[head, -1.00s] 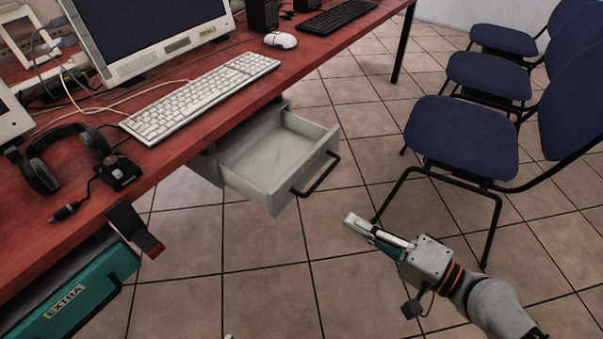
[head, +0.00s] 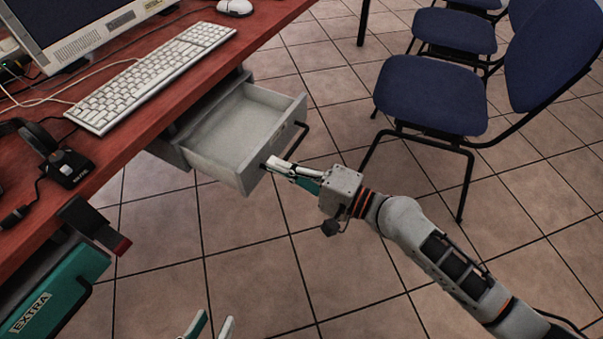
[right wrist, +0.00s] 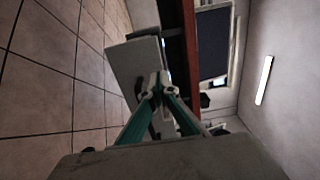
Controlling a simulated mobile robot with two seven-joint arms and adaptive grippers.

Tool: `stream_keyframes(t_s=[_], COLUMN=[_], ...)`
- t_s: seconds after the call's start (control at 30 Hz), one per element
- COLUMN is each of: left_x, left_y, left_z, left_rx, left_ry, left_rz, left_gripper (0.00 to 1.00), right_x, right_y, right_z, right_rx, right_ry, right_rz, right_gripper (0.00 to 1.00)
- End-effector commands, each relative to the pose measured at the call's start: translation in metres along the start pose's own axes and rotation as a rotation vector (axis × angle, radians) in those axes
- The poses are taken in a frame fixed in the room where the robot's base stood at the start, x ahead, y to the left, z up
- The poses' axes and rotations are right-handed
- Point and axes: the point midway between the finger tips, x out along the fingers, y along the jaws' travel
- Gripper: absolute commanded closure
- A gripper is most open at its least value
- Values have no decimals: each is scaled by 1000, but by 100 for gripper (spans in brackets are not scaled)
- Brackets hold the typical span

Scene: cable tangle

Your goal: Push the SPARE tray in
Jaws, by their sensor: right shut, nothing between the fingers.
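An empty pale grey tray (head: 225,155) sticks out from under the red desk. In the right wrist view the closed fingertips (right wrist: 157,82) overlap the tray's pale front (right wrist: 140,70). My left gripper (head: 213,318) shows only its fingertips at the bottom edge of the head view, apart with nothing between them.
A teal tray (head: 70,290) labelled EXTRA sits under the desk at lower left, below a dark clamp-like part with a red end (head: 95,228). The red desk (head: 150,140) holds a keyboard, headphones and a mouse. Blue chairs (head: 430,95) stand at right. Tiled floor lies open between.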

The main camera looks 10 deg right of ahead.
Motion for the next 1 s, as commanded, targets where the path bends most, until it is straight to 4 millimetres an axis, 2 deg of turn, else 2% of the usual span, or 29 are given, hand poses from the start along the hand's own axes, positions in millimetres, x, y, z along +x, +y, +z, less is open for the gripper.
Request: stream_keyframes(t_s=[0.03, 0.2, 0.77, 1.0], left_x=[0, 0, 0, 0], left_y=[-1, -3, -3, 5], left_z=[-1, 0, 1, 7], left_rx=[8, 19, 17, -34], left_ry=[0, -2, -6, -6], left_rz=[-2, -5, -5, 11], left_gripper=[73, 73, 73, 73], right_x=[8, 22, 31, 68], right_y=[-2, 0, 1, 3], right_z=[0, 0, 1, 1], right_rx=[-1, 0, 2, 5], right_ry=[-1, 0, -1, -1], right_rz=[-2, 0, 0, 0], right_gripper=[100, 100, 100, 100])
